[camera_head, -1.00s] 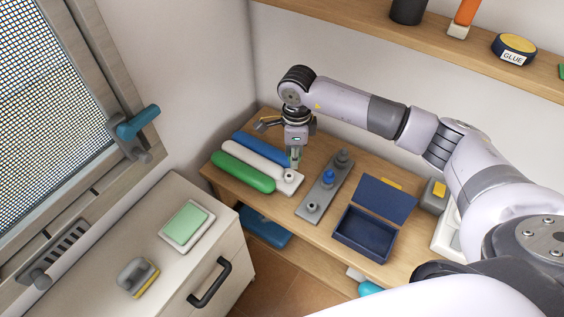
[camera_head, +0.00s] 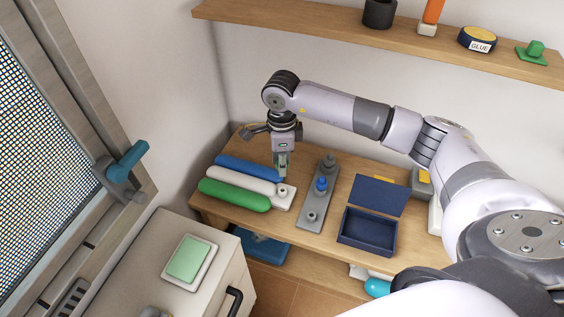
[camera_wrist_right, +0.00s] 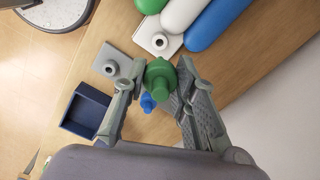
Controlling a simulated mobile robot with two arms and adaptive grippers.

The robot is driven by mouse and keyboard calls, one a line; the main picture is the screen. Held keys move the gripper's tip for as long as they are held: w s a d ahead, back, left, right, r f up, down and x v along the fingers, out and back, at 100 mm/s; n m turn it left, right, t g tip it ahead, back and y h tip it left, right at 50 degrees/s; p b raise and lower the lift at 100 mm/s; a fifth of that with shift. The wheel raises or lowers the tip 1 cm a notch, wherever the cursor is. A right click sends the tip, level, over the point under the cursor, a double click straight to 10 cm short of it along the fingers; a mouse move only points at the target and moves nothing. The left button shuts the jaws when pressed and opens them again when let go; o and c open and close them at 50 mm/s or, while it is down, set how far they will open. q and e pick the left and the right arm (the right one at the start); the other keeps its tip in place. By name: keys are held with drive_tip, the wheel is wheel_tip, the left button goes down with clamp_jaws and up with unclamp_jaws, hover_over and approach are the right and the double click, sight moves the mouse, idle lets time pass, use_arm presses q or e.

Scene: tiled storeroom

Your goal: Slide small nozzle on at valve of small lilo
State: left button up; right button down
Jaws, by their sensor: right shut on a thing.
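The small lilo has blue (camera_head: 247,168), white (camera_head: 238,182) and green (camera_head: 233,195) tubes side by side, with a pale end plate (camera_head: 289,196) that bears a round valve (camera_head: 282,190). My right gripper (camera_head: 281,174) is at the valve end of the lilo, pointing down. In the right wrist view, its fingers are shut on a green nozzle (camera_wrist_right: 159,82). The valve also shows there (camera_wrist_right: 160,40), beside the nozzle in the picture; I see the two apart. In the head view the fingers largely hide the nozzle. My left gripper is out of view.
A dark blue open box (camera_head: 367,229) is farther right. A shelf (camera_head: 330,33) runs above. A cabinet (camera_head: 165,292) stands at the front left.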

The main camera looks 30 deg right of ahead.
drive_tip(key=shift+f+b, duration=0.55)
drive_tip(key=shift+f, duration=0.25)
wheel_tip(320, 180, down, 3)
drive_tip(key=b, duration=0.3)
drive_tip(key=shift+f, duration=0.55)
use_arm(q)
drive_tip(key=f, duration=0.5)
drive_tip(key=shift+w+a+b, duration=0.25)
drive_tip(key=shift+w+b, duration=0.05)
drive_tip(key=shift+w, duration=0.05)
use_arm(e)
drive_tip(key=shift+f, duration=0.1)
use_arm(q)
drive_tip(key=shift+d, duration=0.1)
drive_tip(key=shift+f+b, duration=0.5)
drive_tip(key=shift+b, duration=0.05)
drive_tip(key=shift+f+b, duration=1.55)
use_arm(e)
drive_tip(key=shift+f, duration=1.65)
drive_tip(key=c, duration=1.2)
unclamp_jaws()
